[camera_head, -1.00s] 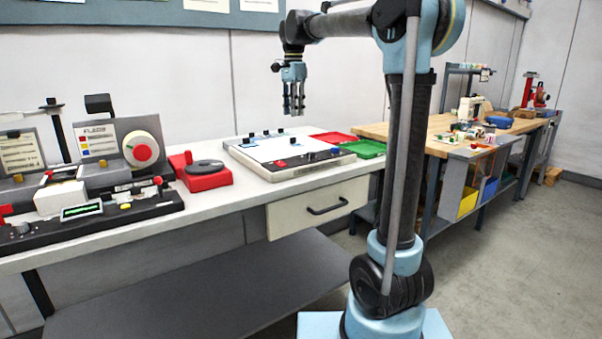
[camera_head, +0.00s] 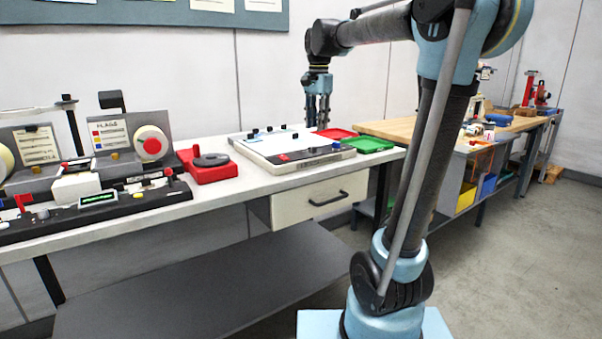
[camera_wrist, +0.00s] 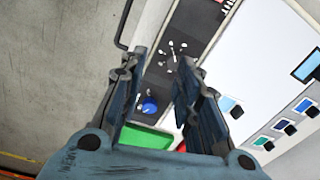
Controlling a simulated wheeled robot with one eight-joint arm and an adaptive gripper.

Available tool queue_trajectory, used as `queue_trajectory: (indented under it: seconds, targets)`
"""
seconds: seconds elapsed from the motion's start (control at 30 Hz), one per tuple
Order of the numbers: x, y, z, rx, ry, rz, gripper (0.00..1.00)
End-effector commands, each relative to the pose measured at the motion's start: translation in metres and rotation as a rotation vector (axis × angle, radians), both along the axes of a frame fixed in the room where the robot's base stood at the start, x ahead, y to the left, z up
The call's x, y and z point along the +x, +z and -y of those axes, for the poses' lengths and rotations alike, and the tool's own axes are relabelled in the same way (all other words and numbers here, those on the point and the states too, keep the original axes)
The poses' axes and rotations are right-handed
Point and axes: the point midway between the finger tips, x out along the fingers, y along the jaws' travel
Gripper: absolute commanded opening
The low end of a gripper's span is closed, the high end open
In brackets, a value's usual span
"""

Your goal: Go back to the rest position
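My gripper (camera_head: 318,118) hangs fingers-down from my raised arm. In the head view it appears in front of the wall, above the back of the white panel box (camera_head: 262,150). In the wrist view its two fingers (camera_wrist: 163,68) stand apart with nothing held between them. Below them lies the dark strip of the panel box (camera_wrist: 195,22), with small white marks and a blue knob (camera_wrist: 149,107). The gripper body hides part of the bench. The rest position itself is not marked in any view.
A red tray (camera_head: 335,133) and a green tray (camera_head: 372,144) lie right of the panel box. A red base with a dark disc (camera_head: 208,165) and the rewinder machine (camera_head: 100,190) stand left. A drawer (camera_head: 312,200) hangs below the bench. A wooden workbench (camera_head: 395,129) is beyond.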

Motion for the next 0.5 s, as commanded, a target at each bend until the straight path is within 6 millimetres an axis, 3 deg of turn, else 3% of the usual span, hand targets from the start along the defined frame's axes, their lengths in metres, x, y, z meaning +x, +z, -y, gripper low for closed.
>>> queue_trajectory:
  seconds: [0.2,0.5]
  targets:
    - [-0.054,-0.040,0.040,-0.003,0.141,0.031,0.30]
    - [-0.127,-0.107,0.083,-0.019,0.342,0.073,0.30]
